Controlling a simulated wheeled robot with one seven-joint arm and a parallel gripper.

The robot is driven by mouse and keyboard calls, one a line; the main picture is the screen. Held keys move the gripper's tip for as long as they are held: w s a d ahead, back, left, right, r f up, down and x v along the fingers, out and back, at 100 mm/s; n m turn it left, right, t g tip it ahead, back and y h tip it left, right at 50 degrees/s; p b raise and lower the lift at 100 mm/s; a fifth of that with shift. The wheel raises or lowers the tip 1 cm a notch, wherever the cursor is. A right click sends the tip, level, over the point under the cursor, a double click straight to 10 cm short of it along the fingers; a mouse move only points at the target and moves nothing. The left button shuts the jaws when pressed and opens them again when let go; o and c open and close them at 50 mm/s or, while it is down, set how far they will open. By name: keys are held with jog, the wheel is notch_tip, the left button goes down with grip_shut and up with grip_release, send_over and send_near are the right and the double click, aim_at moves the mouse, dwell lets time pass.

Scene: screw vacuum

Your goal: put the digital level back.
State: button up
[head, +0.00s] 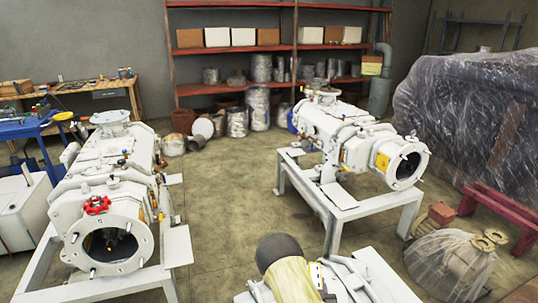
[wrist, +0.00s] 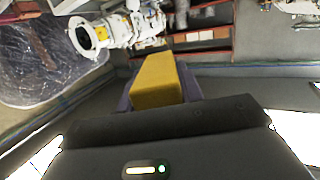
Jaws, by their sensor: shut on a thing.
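The digital level appears in the wrist view as a plain yellow bar (wrist: 157,80), its long side pointing away from the camera. My gripper (wrist: 160,92) is shut on it, with dark purplish finger parts showing along both sides of the bar. Its display is not visible from here. The bar is held in the air, with the room behind it. In the head view I cannot clearly make out the level or my gripper. No resting place for the level can be identified for certain.
A white vacuum pump on a stand (head: 110,205) is at left, another (head: 350,140) at centre right. White machinery (head: 345,283) shows at bottom centre. A workbench (head: 75,98) and blue cart (head: 25,128) are far left. Red shelves (head: 235,88) stand behind. Floor between the pumps is open.

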aim_at(314, 267)
jog(key=shift+r+n+y+p, duration=0.3)
jog(key=shift+r+y+p, duration=0.1)
jog(key=shift+r+p, duration=1.55)
jog(key=shift+f, duration=0.35)
jog(key=s, duration=0.1)
jog(key=s+r, duration=0.1)
jog(key=s, duration=0.1)
jog(key=s+r, duration=0.1)
jog(key=shift+s+r, duration=0.1)
jog(key=shift+s, duration=0.1)
jog(key=s+f, duration=0.4)
jog(key=f, duration=0.1)
jog(key=shift+s+f, duration=0.2)
jog(key=shift+d, duration=0.1)
dwell(1.0)
